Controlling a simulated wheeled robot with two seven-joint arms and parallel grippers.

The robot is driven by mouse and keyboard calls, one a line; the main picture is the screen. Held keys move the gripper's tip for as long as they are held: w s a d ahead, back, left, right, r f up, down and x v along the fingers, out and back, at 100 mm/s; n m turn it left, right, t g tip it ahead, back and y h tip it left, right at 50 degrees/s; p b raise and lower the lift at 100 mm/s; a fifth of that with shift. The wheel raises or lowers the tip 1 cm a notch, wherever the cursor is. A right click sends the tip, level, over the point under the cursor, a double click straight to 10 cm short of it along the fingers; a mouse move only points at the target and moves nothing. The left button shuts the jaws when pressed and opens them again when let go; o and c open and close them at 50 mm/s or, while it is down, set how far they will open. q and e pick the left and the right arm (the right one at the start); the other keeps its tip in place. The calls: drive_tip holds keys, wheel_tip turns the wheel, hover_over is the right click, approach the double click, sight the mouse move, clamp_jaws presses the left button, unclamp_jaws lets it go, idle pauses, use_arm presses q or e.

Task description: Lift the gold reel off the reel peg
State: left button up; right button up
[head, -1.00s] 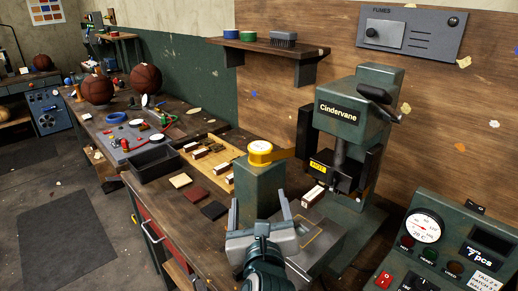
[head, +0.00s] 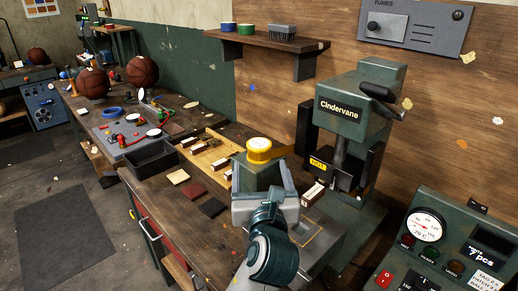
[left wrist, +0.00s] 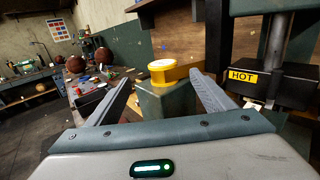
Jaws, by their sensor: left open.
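The gold reel (head: 259,146) sits on top of a green post beside the press; its upper rim is yellow with a pale centre. The reel peg itself is hidden by the reel. A gold-brown ribbon (head: 283,152) runs from the reel toward the press. My left gripper (head: 262,172) is open, its two fingers pointing at the reel from the near side. In the left wrist view the reel (left wrist: 162,72) shows between the fingers, ahead of them, with a gap on each side. The gripper holds nothing. My right gripper does not show.
The green Cindervane press (head: 352,105) with its HOT block (head: 322,167) stands to the right of the reel. A gauge panel (head: 440,245) is at the lower right. A wooden tray (head: 207,155), black bin (head: 152,158) and leather swatches (head: 195,190) lie left.

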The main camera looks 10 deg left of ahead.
sight(259, 150)
use_arm(q)
drive_tip(key=p+x, duration=0.1)
drive_tip(key=x, duration=0.6)
drive_tip(key=shift+w, duration=0.1)
drive_tip(key=shift+w+a+f, duration=0.1)
drive_tip(key=shift+w+a, duration=0.1)
drive_tip(key=shift+w, duration=0.25)
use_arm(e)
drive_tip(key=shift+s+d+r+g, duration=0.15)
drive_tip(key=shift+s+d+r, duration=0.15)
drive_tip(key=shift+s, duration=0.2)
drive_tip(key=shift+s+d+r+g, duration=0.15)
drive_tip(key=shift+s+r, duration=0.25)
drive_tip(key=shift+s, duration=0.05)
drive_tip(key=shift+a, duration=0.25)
use_arm(q)
drive_tip(key=shift+w+p, duration=0.45)
drive_tip(key=shift+w, duration=0.1)
drive_tip(key=p+x, duration=0.1)
drive_tip(key=x, duration=0.2)
drive_tip(key=shift+d, duration=0.15)
drive_tip(key=shift+w+a, duration=0.2)
drive_tip(key=shift+w, duration=0.35)
drive_tip(key=shift+f, duration=0.1)
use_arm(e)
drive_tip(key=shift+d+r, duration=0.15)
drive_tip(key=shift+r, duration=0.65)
